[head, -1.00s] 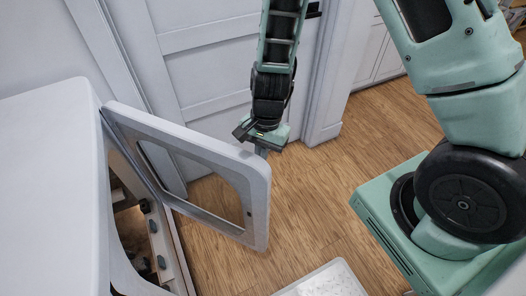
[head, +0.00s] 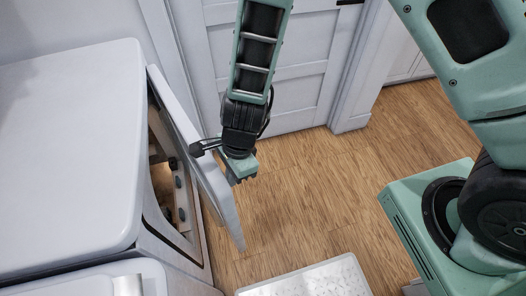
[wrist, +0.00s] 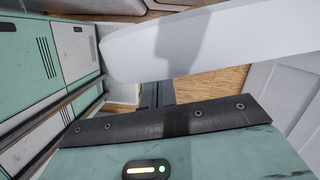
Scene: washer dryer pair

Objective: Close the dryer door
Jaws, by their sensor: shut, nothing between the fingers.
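The dryer (head: 70,150) is a white machine at the left of the head view. Its white door (head: 205,170) hangs partly open, hinged at the far side, with a gap to the dark opening (head: 165,170). My gripper (head: 240,178) is shut and empty, on the outer side of the door close to its free part. In the wrist view the door (wrist: 210,40) crosses the top as a broad white edge, just ahead of my gripper. I cannot tell whether they touch. The fingertips are mostly hidden in the wrist view.
A second white appliance (head: 90,281) stands at the bottom left. A white textured mat or step (head: 310,278) lies on the wood floor at the bottom. A white panelled house door (head: 290,70) is behind. Wood floor (head: 330,190) is clear right of the dryer door.

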